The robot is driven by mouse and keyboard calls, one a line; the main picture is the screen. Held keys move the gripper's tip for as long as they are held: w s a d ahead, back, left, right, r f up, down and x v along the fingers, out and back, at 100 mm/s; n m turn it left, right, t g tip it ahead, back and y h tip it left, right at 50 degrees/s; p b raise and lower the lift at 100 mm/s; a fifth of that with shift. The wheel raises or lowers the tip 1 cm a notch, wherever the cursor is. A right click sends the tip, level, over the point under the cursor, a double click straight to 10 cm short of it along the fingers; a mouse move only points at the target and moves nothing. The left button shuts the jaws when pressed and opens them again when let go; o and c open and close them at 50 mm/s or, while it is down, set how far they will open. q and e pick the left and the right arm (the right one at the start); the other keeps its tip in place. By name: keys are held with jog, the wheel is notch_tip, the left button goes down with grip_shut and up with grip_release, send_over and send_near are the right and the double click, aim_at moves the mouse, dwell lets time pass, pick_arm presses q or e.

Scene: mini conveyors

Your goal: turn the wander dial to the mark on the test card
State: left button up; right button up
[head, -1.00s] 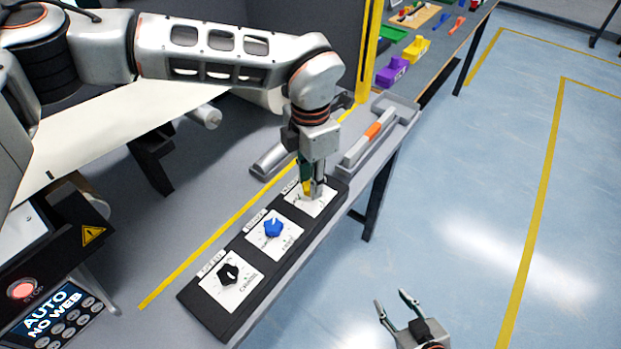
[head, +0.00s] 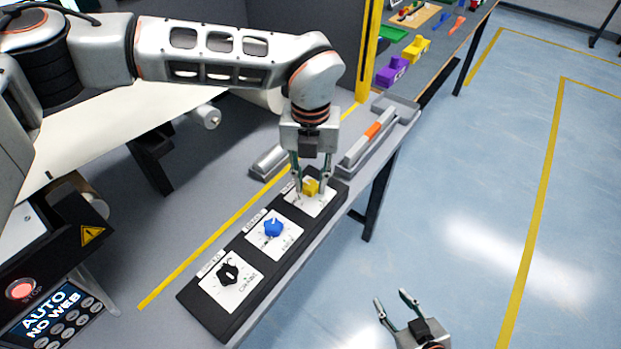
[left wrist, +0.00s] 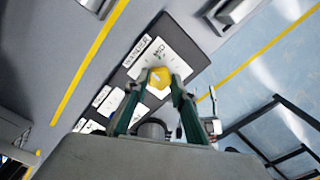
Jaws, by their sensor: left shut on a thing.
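The yellow dial (head: 311,187) sits on a white card at the far end of the black dial panel (head: 218,318). It also shows in the left wrist view (left wrist: 159,77), beside a label that seems to read WANDER. The white card (left wrist: 177,63) around it bears dark marks, too blurred to read surely. My left gripper (head: 311,191) points down with one finger on each side of the yellow dial, shut on it. In the head view the fingers stand left and right of it. My right gripper (head: 394,300) is open and empty, low in the view, over the floor.
A blue dial (head: 273,228) and a black dial (head: 228,273) sit nearer on the same panel. A grey bar with an orange band (head: 374,130) lies behind the panel's right side. A yellow post (head: 370,50) stands behind. The floor on the right is clear.

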aim_at(311, 185)
pick_arm(q)
jog(key=n, duration=0.6)
jog(key=shift+w+n, duration=0.1)
jog(key=shift+n, duration=0.2)
jog(key=n, duration=0.6)
jog(key=shift+r, duration=0.1)
jog(key=shift+n, duration=0.3)
jog(key=o, duration=1.1)
notch_tip(311, 185, up, 12)
jog(key=shift+f, duration=0.1)
jog(key=shift+d, duration=0.1)
